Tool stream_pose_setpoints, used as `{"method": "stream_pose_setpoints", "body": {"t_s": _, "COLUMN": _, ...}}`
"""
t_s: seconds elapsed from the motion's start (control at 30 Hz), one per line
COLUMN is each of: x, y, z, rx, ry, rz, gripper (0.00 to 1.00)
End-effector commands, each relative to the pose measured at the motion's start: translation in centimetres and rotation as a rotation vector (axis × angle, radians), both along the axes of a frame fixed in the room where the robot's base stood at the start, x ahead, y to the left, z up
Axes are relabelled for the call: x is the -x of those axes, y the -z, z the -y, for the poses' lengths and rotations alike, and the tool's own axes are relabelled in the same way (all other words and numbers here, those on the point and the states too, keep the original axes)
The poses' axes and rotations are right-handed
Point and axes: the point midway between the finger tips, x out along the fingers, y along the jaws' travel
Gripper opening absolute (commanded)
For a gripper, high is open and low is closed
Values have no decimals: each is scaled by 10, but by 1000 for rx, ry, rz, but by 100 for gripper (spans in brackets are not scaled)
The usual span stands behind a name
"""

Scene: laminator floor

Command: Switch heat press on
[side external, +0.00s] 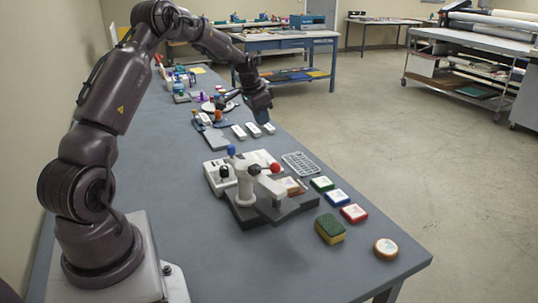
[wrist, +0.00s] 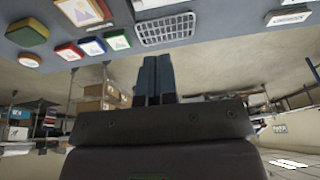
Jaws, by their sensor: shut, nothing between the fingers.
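The heat press (side external: 246,190) stands on the blue-grey table in the side view, with a white body and arm, a dark base and a red ball knob (side external: 275,167). A tile (side external: 291,186) sits on its base; the wrist view shows this tile (wrist: 82,11) at the top edge. A white box (side external: 212,176) with a black knob adjoins the press at its left. I cannot make out which part is the power switch. My gripper (side external: 263,119) is in the air beyond the press, apart from it. Its fingers (wrist: 158,78) are together and empty in the wrist view.
A grey grid tray (side external: 300,164), several coloured tiles (side external: 337,197), a green-yellow sponge (side external: 329,229) and a round disc (side external: 386,248) lie right of the press. White devices (side external: 253,130) and small tools lie beyond it.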

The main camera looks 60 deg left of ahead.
Motion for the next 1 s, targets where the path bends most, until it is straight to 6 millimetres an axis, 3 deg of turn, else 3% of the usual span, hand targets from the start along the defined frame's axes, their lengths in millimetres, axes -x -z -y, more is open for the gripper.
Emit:
{"method": "stream_pose_setpoints", "body": {"t_s": 0.33, "x": -3, "y": 12, "z": 0, "rx": 3, "ry": -1, "rz": -3, "gripper": 0}}
{"method": "stream_pose_setpoints", "body": {"t_s": 0.8, "x": -29, "y": 103, "z": -5, "rx": 3, "ry": -2, "rz": -3, "gripper": 0}}
{"method": "stream_pose_setpoints", "body": {"t_s": 1.0, "x": -28, "y": 127, "z": -9, "rx": 1, "ry": -4, "rz": -2, "gripper": 0}}
